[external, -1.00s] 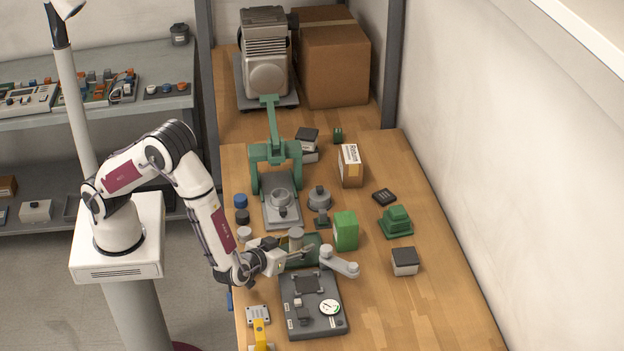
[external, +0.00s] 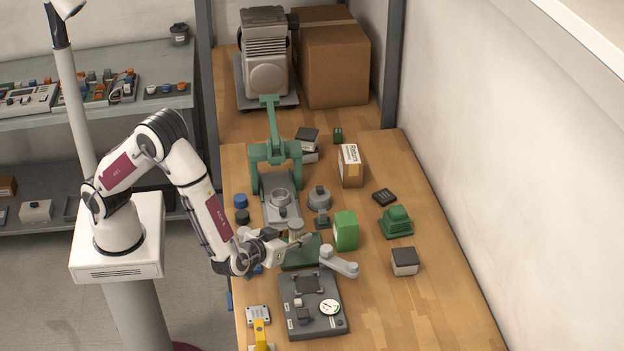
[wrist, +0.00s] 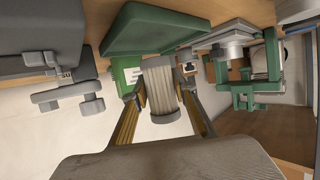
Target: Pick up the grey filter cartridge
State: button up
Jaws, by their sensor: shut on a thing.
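The grey filter cartridge (external: 295,226) is a short cylinder. In the wrist view the cartridge (wrist: 164,92) shows ribbed pale sides between two darker end caps. My gripper (external: 301,240) is shut on it, with one finger on each side in the wrist view (wrist: 160,92). The cartridge appears held just above the dark green tray (external: 301,262). In the external view my fingers hide its lower part. The tray also shows at the top of the wrist view (wrist: 155,28).
A green box (external: 346,231) stands close right of the cartridge. A grey link-shaped part (external: 339,262) and a dark gauge unit (external: 314,306) lie in front. The green press (external: 275,152) stands behind. The table's right front is clear.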

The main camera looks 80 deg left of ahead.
aim_at(296, 223)
jog(key=shift+r, duration=3.35)
